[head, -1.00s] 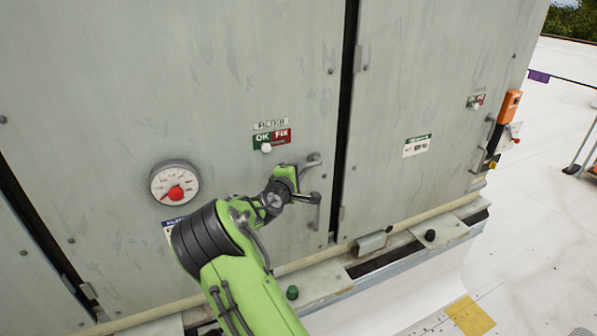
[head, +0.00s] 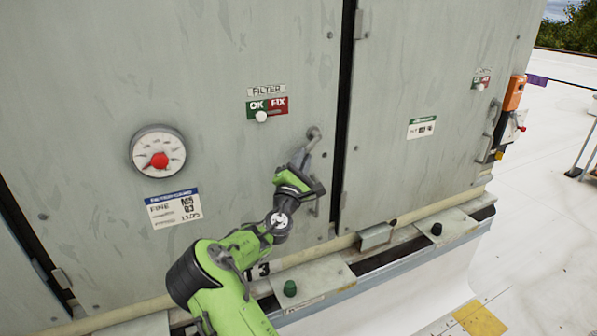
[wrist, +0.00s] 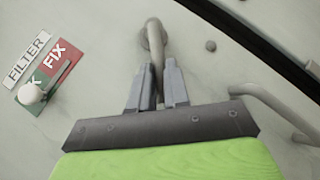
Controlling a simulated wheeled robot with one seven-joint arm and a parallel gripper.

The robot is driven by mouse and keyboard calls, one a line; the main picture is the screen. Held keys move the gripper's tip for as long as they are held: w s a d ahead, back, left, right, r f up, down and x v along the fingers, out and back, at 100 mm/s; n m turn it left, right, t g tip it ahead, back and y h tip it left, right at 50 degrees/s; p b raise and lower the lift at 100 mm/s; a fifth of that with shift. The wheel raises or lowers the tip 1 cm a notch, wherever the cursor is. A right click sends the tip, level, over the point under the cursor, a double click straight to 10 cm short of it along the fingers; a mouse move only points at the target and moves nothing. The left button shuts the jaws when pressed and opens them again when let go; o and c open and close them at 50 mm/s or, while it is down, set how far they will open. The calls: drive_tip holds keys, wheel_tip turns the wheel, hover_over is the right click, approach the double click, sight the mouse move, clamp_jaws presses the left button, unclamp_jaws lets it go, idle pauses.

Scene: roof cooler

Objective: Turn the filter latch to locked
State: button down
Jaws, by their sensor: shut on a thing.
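The filter latch (head: 314,133) is a grey bent lever on the right side of the middle cabinet door, near the dark door gap. In the wrist view the latch (wrist: 153,34) runs from its round pivot at the top down between my two grey fingers. My gripper (head: 303,160) is below the pivot and shut on the lever, with its fingers pointing up towards the pivot; it also shows in the wrist view (wrist: 158,80). The lever hangs down, leaning slightly left in the head view. Its lower end is hidden by my gripper.
A FILTER label with an OK/FIX plate (head: 267,107) and white knob is up and left of the latch. A door handle (wrist: 270,105) stands close to the right of my gripper. A gauge (head: 158,152) is farther left.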

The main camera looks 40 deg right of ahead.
drive_tip(key=shift+s+d+f+n+t+y+b, duration=0.4)
drive_tip(key=shift+d+n+t+y+b, duration=0.65)
drive_tip(key=shift+n+t+b, duration=1.45)
drive_tip(key=shift+s+d+f+n+t+y+b, duration=0.15)
drive_tip(key=shift+d+f+n+t+y+b, duration=0.95)
drive_tip(key=shift+n, duration=2.2)
drive_tip(key=shift+s+d+n+t+y+b, duration=0.45)
drive_tip(key=shift+n+t+y+b, duration=0.9)
drive_tip(key=shift+n+t+b, duration=1.4)
drive_tip(key=shift+w+d+n, duration=0.15)
drive_tip(key=shift+n, duration=0.1)
drive_tip(key=shift+r, duration=0.15)
drive_tip(key=c, duration=1.1)
unclamp_jaws()
drive_tip(key=shift+d, duration=0.15)
